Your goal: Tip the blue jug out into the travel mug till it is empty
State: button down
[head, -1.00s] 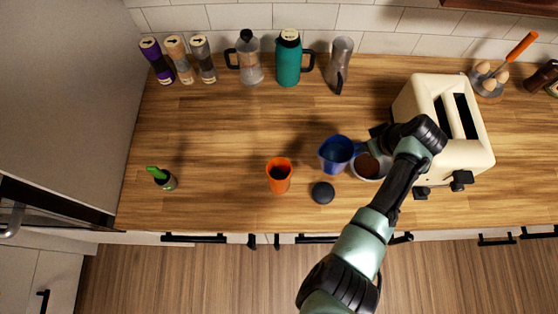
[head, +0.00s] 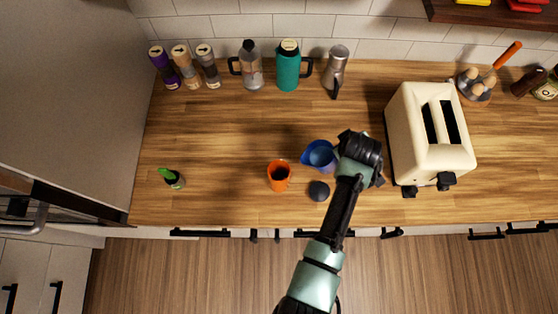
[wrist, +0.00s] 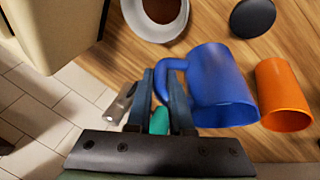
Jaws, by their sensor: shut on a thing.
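The blue jug (head: 318,155) shows in the head view in front of my gripper (head: 340,151). In the wrist view my gripper (wrist: 162,88) is shut on the handle of the blue jug (wrist: 222,85). The orange travel mug (head: 279,177) stands upright on the counter, left of the jug; its inside looks dark. It also shows in the wrist view (wrist: 282,95), close to the jug with a small gap. How full the jug is cannot be told.
A black round lid (head: 319,191) lies beside the mug. A pale bowl with brown contents (wrist: 157,15) shows in the wrist view. The cream toaster (head: 428,130) stands right. A teal flask (head: 288,70) stands at the back wall. The counter left of the mug is mostly clear.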

jog(key=shift+s+a+r+t+h, duration=0.15)
jog(key=shift+a+r+h, duration=0.25)
jog(key=shift+a+r, duration=0.1)
jog(key=shift+s+a+r+t+h, duration=0.1)
jog(key=shift+a+r+t+h, duration=0.05)
jog(key=shift+a+r+h, duration=0.3)
jog(key=shift+s+a+r+n+h, duration=0.3)
jog(key=shift+a+r+h, duration=0.15)
jog(key=shift+a+r, duration=0.2)
jog(key=shift+a+r+t+h, duration=0.4)
jog(key=shift+a+r+h, duration=0.1)
jog(key=shift+a+r, duration=0.1)
jog(key=shift+s+a+r+n+t+h+b, duration=0.2)
jog(key=shift+a+r+n+t+h+b, duration=0.1)
jog(key=shift+a+r+h+b, duration=0.35)
jog(key=shift+a+r+h+b, duration=0.25)
jog(key=shift+r+h+b, duration=0.2)
jog(key=shift+b, duration=0.1)
